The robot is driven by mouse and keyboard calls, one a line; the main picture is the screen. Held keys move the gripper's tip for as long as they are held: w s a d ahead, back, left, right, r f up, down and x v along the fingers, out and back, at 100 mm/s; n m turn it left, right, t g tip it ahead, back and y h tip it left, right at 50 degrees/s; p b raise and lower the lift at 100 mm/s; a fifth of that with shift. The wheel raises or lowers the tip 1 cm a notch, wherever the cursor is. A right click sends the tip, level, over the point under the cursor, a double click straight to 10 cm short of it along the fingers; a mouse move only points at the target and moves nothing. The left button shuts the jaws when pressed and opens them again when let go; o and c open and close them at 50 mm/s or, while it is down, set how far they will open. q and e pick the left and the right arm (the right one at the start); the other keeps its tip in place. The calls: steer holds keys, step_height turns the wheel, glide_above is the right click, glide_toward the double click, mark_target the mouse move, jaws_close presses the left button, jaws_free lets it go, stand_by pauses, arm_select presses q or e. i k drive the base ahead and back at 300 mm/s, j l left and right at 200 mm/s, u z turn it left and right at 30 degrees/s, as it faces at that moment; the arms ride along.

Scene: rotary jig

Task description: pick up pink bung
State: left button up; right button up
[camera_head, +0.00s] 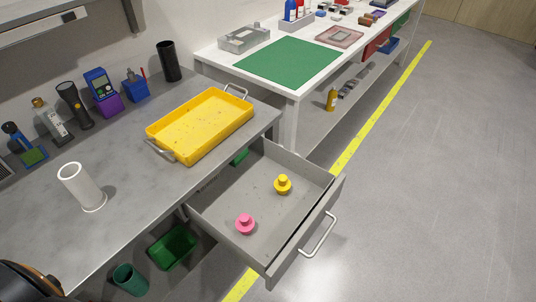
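The pink bung (245,224) stands upright in the open grey drawer (220,203), near the drawer's front left part. It has a wide round base and a narrower knob on top. A yellow bung (283,184) of like shape stands in the same drawer, farther back to the right and apart from the pink one. Neither of my grippers shows in this view. A dark rounded part with an orange edge at the bottom left corner may be mine.
The drawer's front panel and handle (319,236) stick out over the floor. On the grey bench are a yellow tray (201,124) and a white cylinder (83,187). Green bins (173,247) sit below. A white table with a green mat (288,63) stands behind.

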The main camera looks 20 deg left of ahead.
mark_target(246, 223)
steer(key=l+u, duration=0.2)
steer(key=u, duration=0.2)
steer(key=k+l+u, duration=0.1)
steer(key=u, duration=0.25)
steer(key=k+l+u, duration=0.1)
steer(key=l+u, duration=0.15)
steer(key=u, duration=0.15)
